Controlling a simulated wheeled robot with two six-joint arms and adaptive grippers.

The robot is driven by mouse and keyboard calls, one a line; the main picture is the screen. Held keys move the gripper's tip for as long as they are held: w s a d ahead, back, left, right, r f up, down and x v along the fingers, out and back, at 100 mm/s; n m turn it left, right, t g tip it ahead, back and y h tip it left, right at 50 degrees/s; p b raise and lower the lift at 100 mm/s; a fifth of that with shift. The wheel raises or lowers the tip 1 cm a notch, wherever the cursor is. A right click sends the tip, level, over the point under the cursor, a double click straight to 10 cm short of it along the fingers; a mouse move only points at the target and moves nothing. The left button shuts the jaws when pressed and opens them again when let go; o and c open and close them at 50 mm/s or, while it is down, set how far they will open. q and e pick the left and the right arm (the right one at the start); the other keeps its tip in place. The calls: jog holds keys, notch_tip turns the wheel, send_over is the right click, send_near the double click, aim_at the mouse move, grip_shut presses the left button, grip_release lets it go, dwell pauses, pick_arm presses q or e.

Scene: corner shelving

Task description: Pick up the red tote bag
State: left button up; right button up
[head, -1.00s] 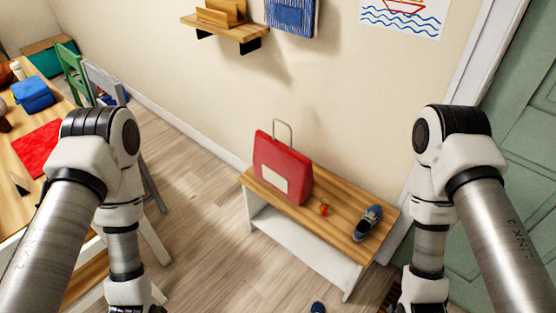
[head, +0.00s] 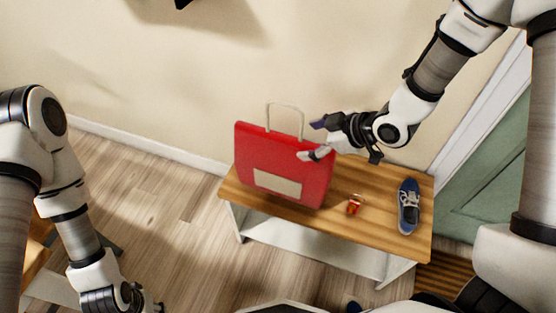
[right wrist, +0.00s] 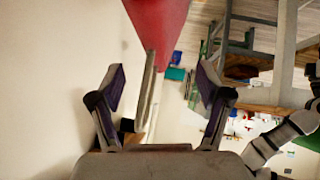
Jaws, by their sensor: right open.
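The red tote bag (head: 283,165) stands upright on the wooden bench (head: 385,215), a pale label on its front and a pale loop handle (head: 284,105) on top. My right gripper (head: 313,140) is open just right of the handle, near the bag's upper right corner. In the right wrist view the pale handle (right wrist: 147,95) shows between the two spread fingers (right wrist: 160,82), and the red bag (right wrist: 157,22) is beyond at the top. Contact cannot be told. My left gripper (head: 133,300) is low at the left, partly cut off, its jaws unclear.
A small red-orange object (head: 355,204) and a blue shoe (head: 409,206) sit on the bench right of the bag. The wall (head: 180,80) is close behind. A green door (head: 490,175) is at the right; open floor lies at the left.

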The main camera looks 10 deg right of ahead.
aim_at(297, 145)
jog(key=x, duration=0.2)
jog(key=shift+w+d+f, duration=0.1)
jog(key=shift+w+f, duration=0.2)
jog(key=shift+w, duration=0.1)
jog(key=shift+a+f+b, duration=0.55)
jog(key=shift+a+f, duration=0.35)
jog(key=shift+f, duration=0.15)
jog(key=x, duration=0.3)
jog(key=shift+w+d+r, duration=0.1)
jog(key=shift+w+r, duration=0.05)
jog(key=shift+r, duration=0.1)
jog(key=shift+d, duration=0.1)
jog(key=c, duration=0.3)
pick_arm(q)
jog(key=shift+f, duration=0.8)
pick_arm(e)
grip_shut()
